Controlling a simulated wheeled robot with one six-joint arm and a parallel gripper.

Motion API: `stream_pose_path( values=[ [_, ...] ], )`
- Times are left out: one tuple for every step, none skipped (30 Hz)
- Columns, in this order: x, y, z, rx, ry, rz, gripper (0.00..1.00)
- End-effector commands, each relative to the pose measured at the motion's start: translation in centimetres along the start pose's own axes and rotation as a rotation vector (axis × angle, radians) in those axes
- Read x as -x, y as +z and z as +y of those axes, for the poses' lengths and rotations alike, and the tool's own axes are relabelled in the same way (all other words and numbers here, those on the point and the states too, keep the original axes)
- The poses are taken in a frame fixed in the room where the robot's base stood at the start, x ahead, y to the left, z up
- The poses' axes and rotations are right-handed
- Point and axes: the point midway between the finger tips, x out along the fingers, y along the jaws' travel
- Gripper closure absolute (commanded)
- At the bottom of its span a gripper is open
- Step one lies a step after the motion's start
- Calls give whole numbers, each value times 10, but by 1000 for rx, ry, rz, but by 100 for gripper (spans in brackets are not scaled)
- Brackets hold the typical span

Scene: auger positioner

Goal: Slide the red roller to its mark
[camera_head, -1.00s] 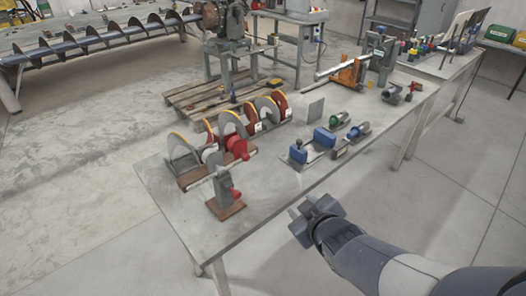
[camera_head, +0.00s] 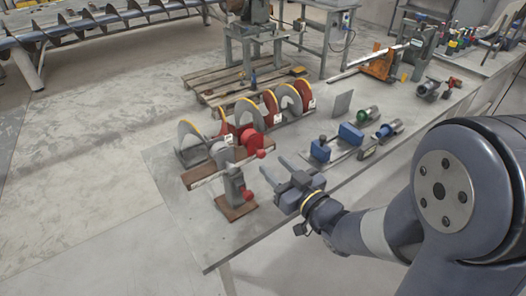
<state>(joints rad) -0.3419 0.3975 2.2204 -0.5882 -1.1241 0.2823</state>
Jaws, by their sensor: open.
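The auger positioner stands on the left half of the grey table (camera_head: 275,228), with grey curved flights edged in yellow and several red parts. A red roller-like part (camera_head: 250,141) sits near its front, beside a grey round part; I cannot tell for certain that it is the task's roller. No mark is clear to see.
Blue blocks (camera_head: 350,134), a green-ended cylinder (camera_head: 367,115) and a blue-ended cylinder (camera_head: 388,130) lie right of my gripper. An upright grey plate (camera_head: 342,103) stands behind. An orange tool (camera_head: 380,65) is at the far end. The table's front-left corner is bare.

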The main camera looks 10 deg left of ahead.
Motion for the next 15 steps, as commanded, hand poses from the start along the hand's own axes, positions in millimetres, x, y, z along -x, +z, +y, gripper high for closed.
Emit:
stream_pose_path(
  values=[
    [-12,-1,-1,0,-4,-1,59],
    [-17,-1,-2,0,-4,-1,59],
    [-25,-1,-1,0,-2,-1,59],
    [-30,-1,-1,0,-3,-1,59],
    [-36,-1,-1,1,-2,-1,59],
    [-42,0,-1,0,-1,-2,59],
    [-46,-1,-1,0,-1,-1,59],
    [-49,-1,-1,0,-1,-1,59],
    [-54,-1,0,1,-1,-1,59],
    [-57,0,0,1,0,-1,59],
    [-59,0,0,0,1,-2,59],
    [-61,0,0,0,1,-2,59],
    [-63,0,0,1,2,-1,59],
    [-64,0,0,1,2,-1,59],
    [-65,0,0,1,2,-1,59]
  ],
)
